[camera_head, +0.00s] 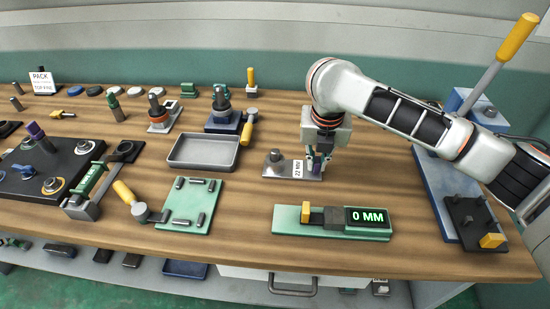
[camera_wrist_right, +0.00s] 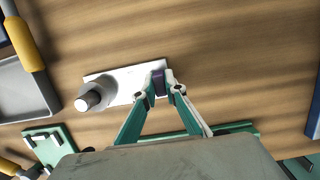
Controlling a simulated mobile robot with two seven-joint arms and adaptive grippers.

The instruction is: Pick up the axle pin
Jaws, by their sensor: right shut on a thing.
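My right gripper (camera_head: 318,163) is low over the right end of a small metal plate (camera_head: 290,168) with a 22 MM label. In the right wrist view its green fingers (camera_wrist_right: 160,84) are shut on a short dark purple piece (camera_wrist_right: 158,84), which I take to be the axle pin. The piece is at the plate's right end; I cannot tell whether it still touches the plate. A round grey post (camera_wrist_right: 92,100) stands on the plate's left end. The fingers partly hide the piece in the head view. My left gripper is not in view.
A green gauge reading 0 MM (camera_head: 337,233) lies in front of the plate. A blue lever press (camera_head: 437,195) stands to the right. Bare wood surrounds the plate.

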